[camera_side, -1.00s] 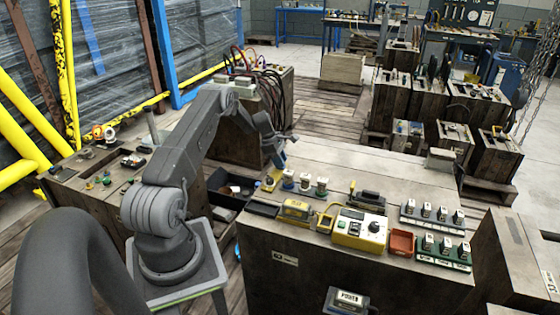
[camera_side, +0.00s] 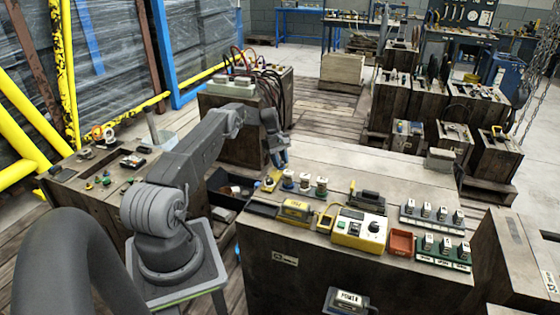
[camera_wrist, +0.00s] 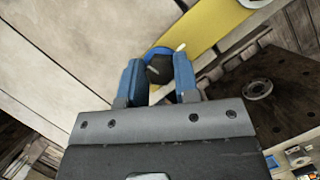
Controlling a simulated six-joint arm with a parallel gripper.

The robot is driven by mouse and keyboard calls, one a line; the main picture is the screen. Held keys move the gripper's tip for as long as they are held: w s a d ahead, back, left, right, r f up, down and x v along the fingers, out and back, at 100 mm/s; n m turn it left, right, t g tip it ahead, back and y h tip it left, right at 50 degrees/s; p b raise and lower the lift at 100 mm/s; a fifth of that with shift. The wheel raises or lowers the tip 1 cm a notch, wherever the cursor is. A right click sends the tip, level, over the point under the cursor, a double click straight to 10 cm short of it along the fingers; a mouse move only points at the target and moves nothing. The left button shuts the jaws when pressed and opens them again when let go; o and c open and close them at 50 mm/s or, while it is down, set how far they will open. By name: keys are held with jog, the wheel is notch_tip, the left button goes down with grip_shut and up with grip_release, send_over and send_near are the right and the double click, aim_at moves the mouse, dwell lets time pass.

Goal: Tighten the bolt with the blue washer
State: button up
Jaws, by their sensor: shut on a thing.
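The bolt (camera_wrist: 158,70) with a dark head sits in the wrist view, with the blue washer (camera_wrist: 153,51) showing as an arc beyond it. My gripper (camera_wrist: 158,72) has its two blue fingers shut on the bolt head, one on each side. The lower part of the bolt is hidden. In the side view my gripper (camera_side: 283,164) points down over a row of small posts on the near bench. The post with a blue base (camera_side: 288,182) is just below it; contact there is too small to tell.
Other posts (camera_side: 321,187) stand close to the right. A yellow control box (camera_side: 352,229), an orange-red tray (camera_side: 401,243) and switch blocks (camera_side: 440,250) lie farther right. A dark bin (camera_side: 226,190) is left of the bench. The bench top behind is clear.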

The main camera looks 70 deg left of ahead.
jog(key=shift+m, duration=0.6)
jog(key=shift+g, duration=0.3)
jog(key=o, duration=0.9)
jog(key=shift+o, duration=0.2)
jog(key=shift+v, duration=1.3)
notch_tip(320, 180, up, 8)
jog(key=shift+f, duration=0.25)
